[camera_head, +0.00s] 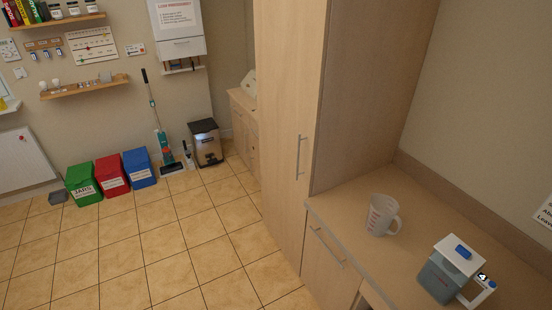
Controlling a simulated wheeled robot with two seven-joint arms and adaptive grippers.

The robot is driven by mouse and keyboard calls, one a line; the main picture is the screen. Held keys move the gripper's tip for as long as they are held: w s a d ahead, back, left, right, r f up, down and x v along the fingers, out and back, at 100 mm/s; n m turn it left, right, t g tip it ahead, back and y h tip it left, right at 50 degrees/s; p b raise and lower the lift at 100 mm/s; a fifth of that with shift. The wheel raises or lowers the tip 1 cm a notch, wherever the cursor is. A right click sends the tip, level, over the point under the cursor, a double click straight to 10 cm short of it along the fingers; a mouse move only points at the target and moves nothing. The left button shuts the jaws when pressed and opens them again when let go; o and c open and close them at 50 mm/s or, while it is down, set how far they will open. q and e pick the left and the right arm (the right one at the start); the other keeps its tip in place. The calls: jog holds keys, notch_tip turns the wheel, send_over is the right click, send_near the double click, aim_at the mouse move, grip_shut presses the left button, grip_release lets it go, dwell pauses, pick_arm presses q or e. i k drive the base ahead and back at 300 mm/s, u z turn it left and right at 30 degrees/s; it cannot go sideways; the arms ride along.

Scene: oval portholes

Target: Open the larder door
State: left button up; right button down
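The larder is most likely the tall wooden cabinet whose door (281,90) stands in the middle of the head view. The door looks shut. It has a slim vertical metal handle (301,157) near its right edge. Neither of my grippers nor my arms show in this view.
A counter (410,262) right of the cabinet holds a measuring jug (382,214) and a lidded jug (452,271); a lower cupboard handle (328,248) sits below. Green (83,184), red (112,175) and blue (139,167) bins and a metal bin (206,143) stand by the wall. The tiled floor (150,245) is clear.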

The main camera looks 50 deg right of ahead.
aim_at(291, 36)
jog(key=z, duration=0.05)
jog(key=i, duration=0.7)
jog(key=z, duration=0.8)
jog(key=i, duration=0.6)
jog(key=z, duration=0.55)
